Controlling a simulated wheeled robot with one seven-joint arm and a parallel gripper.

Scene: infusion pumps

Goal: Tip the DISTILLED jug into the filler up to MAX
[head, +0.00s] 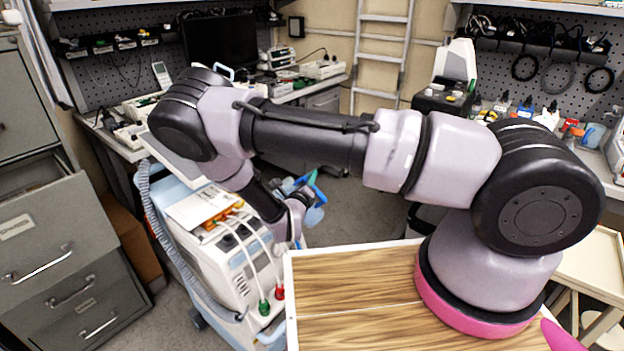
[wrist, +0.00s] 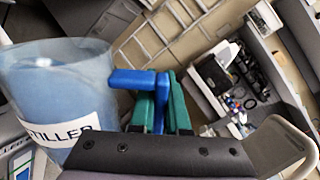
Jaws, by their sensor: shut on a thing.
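The translucent blue jug (wrist: 62,85) fills the left of the wrist view; its white label shows part of the word DISTILLED. My gripper (wrist: 163,105) has green fingers shut on the jug's blue handle (wrist: 140,78). In the head view my gripper (head: 306,188) is low beyond the wheeled machine, with part of the jug (head: 315,215) showing past it; my forearm hides the rest. The white and blue machine (head: 225,262) has a green cap (head: 264,306) and a red cap (head: 279,292) on its front. I cannot make out the filler opening, a MAX mark or the liquid level.
A wooden-topped surface (head: 350,275) lies in front of my arm. Grey drawer cabinets (head: 50,235) stand at left, one drawer open. A ladder (head: 382,50) leans at the back wall. Benches with equipment line the back. Floor (head: 350,205) is clear between them.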

